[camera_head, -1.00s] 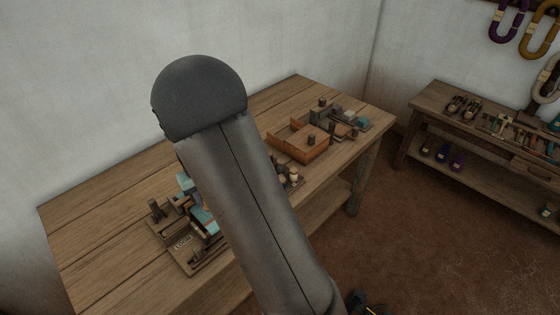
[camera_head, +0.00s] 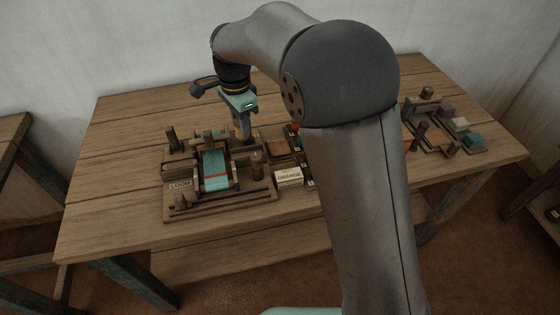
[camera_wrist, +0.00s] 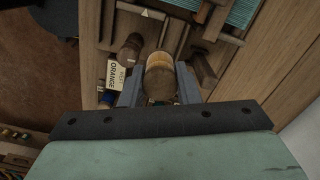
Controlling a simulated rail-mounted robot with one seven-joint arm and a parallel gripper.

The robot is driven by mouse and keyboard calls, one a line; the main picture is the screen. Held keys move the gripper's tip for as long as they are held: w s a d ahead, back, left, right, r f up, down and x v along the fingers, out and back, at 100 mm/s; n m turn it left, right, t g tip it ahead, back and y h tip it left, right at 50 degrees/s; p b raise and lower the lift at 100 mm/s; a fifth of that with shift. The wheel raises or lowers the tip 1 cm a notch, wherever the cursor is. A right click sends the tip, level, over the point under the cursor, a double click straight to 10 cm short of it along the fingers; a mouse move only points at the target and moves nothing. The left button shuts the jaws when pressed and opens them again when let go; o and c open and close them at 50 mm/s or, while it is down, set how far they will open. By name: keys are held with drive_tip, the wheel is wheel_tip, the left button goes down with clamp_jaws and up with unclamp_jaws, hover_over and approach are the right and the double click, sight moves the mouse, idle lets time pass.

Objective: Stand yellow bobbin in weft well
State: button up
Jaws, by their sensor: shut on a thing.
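My gripper (camera_head: 243,133) points down over the back right part of the loom (camera_head: 215,170), at the table's left half. In the wrist view its two grey fingers (camera_wrist: 160,88) are shut on a rounded tan-yellow bobbin (camera_wrist: 160,72), which I take for the yellow bobbin. The bobbin's far end is hidden. A brown upright peg or bobbin (camera_head: 257,165) stands beside the loom and shows in the wrist view (camera_wrist: 130,50). I cannot tell which recess is the weft well, nor whether the held bobbin touches anything.
My arm hides the table's middle. Wooden blocks and pegs (camera_head: 450,125) stand at the right. The table's left end (camera_head: 115,180) is clear.

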drive_tip(key=shift+m, duration=0.5)
drive_tip(key=w+d+f, duration=0.2)
drive_tip(key=d, duration=0.1)
drive_tip(key=w+d+f+p, duration=0.1)
drive_tip(key=w+d+f, duration=0.1)
drive_tip(key=d+f, duration=0.1)
drive_tip(key=w+d+f+p, duration=0.1)
drive_tip(key=w+d+f, duration=0.1)
drive_tip(key=w+f, duration=0.1)
drive_tip(key=shift+d+f, duration=0.25)
drive_tip(key=shift+d, duration=0.15)
drive_tip(key=shift+d+f, duration=0.15)
drive_tip(key=shift+f, duration=0.1)
drive_tip(key=f+p, duration=0.1)
drive_tip(key=f, duration=0.2)
drive_tip(key=shift+w+d+f+p, duration=0.1)
drive_tip(key=shift+w+d+p, duration=0.1)
drive_tip(key=shift+p, duration=0.15)
drive_tip(key=shift+f, duration=0.25)
